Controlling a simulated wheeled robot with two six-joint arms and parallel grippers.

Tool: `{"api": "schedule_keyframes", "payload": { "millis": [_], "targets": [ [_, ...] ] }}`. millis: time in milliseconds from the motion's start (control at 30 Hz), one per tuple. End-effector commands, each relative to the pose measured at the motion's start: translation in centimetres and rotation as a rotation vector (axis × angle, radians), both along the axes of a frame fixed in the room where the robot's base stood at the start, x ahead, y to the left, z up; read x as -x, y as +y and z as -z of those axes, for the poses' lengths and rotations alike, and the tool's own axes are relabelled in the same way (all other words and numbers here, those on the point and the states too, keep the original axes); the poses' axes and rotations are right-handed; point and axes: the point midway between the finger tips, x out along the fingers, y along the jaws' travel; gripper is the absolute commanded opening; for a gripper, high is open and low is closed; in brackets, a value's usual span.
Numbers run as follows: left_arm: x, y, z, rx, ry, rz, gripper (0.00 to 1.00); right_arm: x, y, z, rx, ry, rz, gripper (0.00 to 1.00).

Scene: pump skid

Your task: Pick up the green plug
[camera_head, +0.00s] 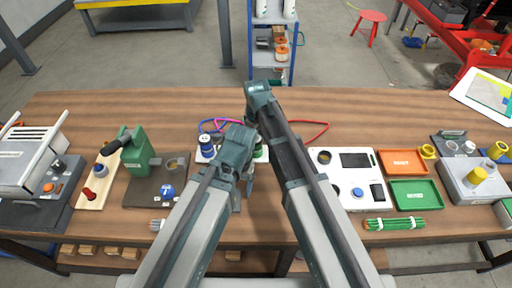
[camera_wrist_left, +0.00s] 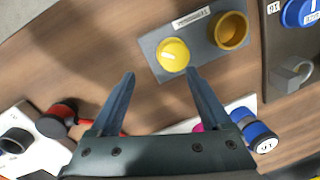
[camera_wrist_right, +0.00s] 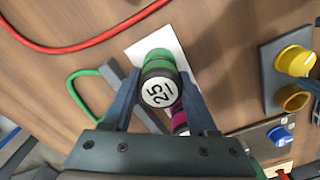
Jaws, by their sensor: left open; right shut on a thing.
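The green plug (camera_wrist_right: 158,60) has a dark collar and a round white end marked 25. In the right wrist view it stands between the fingers of my right gripper (camera_wrist_right: 160,92), which is shut on it. Whether it touches the white plate (camera_wrist_right: 140,50) behind it I cannot tell. In the head view, the arms hide most of it. My left gripper (camera_wrist_left: 162,88) is open, with nothing between its fingers. In the left wrist view a yellow knob (camera_wrist_left: 173,55) shows beyond its fingertips.
A magenta plug (camera_wrist_right: 180,122) is close beside the green one. A blue plug (camera_head: 206,142) stands left of my arms. Red (camera_wrist_right: 85,42) and green (camera_wrist_right: 76,88) cables loop over the table. A green pump-like unit (camera_head: 138,152) stands left, a white panel (camera_head: 340,190) right.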

Motion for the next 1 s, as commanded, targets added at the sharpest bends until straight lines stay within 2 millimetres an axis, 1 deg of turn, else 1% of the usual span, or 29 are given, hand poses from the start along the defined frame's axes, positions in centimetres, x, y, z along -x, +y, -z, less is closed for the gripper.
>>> {"api": "schedule_keyframes", "payload": {
  "millis": [33, 100, 133, 433, 567, 767, 1000],
  "targets": [
    [0.0, 0.0, 0.0, 0.000, 0.000, 0.000, 0.81, 0.0, 0.0, 0.0, 0.000, 0.000, 0.000, 0.15],
    [0.0, 0.0, 0.0, 0.000, 0.000, 0.000, 0.81, 0.0, 0.0, 0.0, 0.000, 0.000, 0.000, 0.02],
    [0.0, 0.0, 0.0, 0.000, 0.000, 0.000, 0.81, 0.0, 0.0, 0.0, 0.000, 0.000, 0.000, 0.00],
    [0.0, 0.0, -0.1, 0.000, 0.000, 0.000, 0.81, 0.0, 0.0, -0.1, 0.000, 0.000, 0.000, 0.00],
    [0.0, 0.0, -0.7, 0.000, 0.000, 0.000, 0.81, 0.0, 0.0, -0.7, 0.000, 0.000, 0.000, 0.00],
    [0.0, 0.0, -2.6, 0.000, 0.000, 0.000, 0.81, 0.0, 0.0, -2.6, 0.000, 0.000, 0.000, 0.00],
    [0.0, 0.0, -6.3, 0.000, 0.000, 0.000, 0.81, 0.0, 0.0, -6.3, 0.000, 0.000, 0.000, 0.00]
  ]
}}
